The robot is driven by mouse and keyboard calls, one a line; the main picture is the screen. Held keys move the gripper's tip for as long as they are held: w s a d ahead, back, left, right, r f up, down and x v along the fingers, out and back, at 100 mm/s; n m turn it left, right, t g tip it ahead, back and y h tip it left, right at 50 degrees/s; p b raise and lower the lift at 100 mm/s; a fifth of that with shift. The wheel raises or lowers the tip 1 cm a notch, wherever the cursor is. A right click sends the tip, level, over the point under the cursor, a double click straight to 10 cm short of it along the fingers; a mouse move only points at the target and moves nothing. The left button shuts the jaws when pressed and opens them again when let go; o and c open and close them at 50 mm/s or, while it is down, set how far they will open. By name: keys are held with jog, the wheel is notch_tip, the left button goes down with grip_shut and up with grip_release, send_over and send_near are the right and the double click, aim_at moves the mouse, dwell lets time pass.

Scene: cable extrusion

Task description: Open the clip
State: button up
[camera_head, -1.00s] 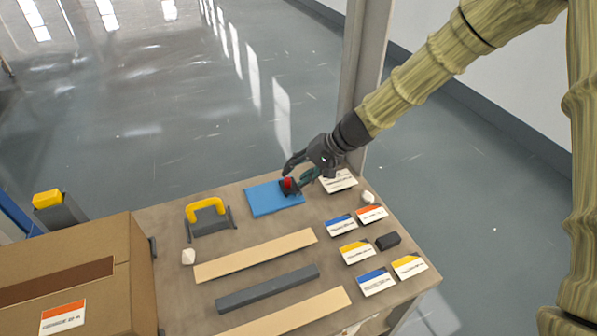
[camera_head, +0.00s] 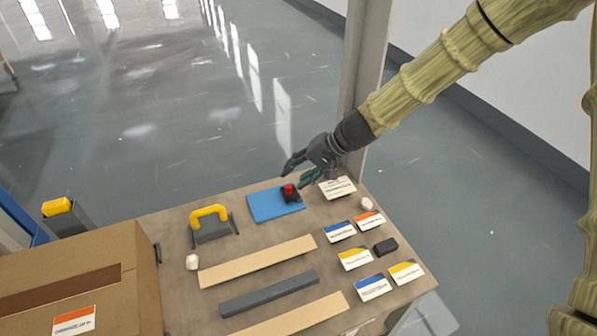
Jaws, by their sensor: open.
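A yellow-handled grey clip-like fixture (camera_head: 210,226) stands at the table's back left, its yellow handle arched over the top. I cannot tell whether it is the task's clip. A small black piece with a red top (camera_head: 289,191) sits on a blue plate (camera_head: 265,206) to its right. My gripper (camera_head: 296,174) is open and empty. Its dark fingers point down and left, just above and behind the red-topped piece in the picture, with a small gap showing. The state of either fixture's latch is too small to tell.
The wooden table (camera_head: 215,263) carries two beige strips, a dark grey strip (camera_head: 268,293), several coloured label cards and a black block (camera_head: 386,246). A cardboard box (camera_head: 110,260) fills the left. A grey post (camera_head: 365,80) rises behind my arm.

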jog(key=shift+s+r+p, duration=0.3)
jog(key=shift+r+p, duration=0.2)
jog(key=shift+r, duration=0.2)
jog(key=shift+s+r+p, duration=0.35)
jog(key=shift+r+p, duration=0.1)
jog(key=shift+r, duration=0.3)
jog(key=shift+s+r+p, duration=0.3)
jog(key=shift+r+p, duration=0.2)
jog(key=shift+r, duration=0.2)
jog(key=v, duration=1.2)
jog(key=shift+p, duration=0.3)
